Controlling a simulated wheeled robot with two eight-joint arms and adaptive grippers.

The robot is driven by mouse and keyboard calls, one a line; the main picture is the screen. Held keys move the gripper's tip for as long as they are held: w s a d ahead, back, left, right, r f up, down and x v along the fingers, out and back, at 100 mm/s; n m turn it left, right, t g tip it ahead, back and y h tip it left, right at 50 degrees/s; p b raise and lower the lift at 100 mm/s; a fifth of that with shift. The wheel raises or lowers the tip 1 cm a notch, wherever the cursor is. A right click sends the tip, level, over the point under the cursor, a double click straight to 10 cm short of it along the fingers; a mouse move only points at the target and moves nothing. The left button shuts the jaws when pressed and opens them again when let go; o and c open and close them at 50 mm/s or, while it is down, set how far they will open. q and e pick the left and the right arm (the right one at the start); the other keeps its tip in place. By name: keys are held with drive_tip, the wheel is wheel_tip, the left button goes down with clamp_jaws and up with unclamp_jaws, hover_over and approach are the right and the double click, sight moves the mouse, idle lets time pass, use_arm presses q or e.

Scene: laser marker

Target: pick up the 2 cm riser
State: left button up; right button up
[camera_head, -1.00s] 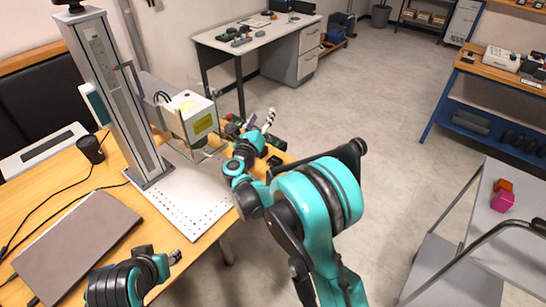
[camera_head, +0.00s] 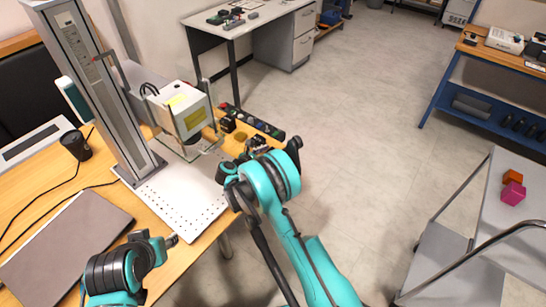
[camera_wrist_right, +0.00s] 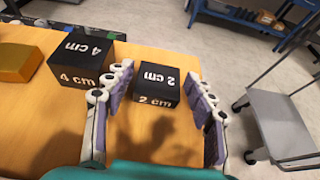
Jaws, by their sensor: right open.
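The 2 cm riser (camera_wrist_right: 155,85), a black block with white "2 cm" lettering, sits on the wooden table in the right wrist view. My right gripper (camera_wrist_right: 165,88) is open, with one finger on each side of the riser. I cannot tell whether either finger touches it. In the head view my right arm largely hides that gripper, and I cannot clearly make out the riser. My left gripper (camera_head: 171,241) is over the near part of the table, away from the riser; its jaw opening is unclear.
The taller 4 cm riser (camera_wrist_right: 80,58) stands just left of the riser in the right wrist view, with a brass block (camera_wrist_right: 18,62) beyond it. The laser marker (camera_head: 185,115) stands over a perforated plate (camera_head: 178,205). A grey cart (camera_head: 485,235) is to the right.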

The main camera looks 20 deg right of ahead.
drive_tip(key=shift+x, duration=1.05)
drive_tip(key=shift+a, duration=0.1)
drive_tip(key=c, duration=1)
drive_tip(key=shift+r, duration=0.15)
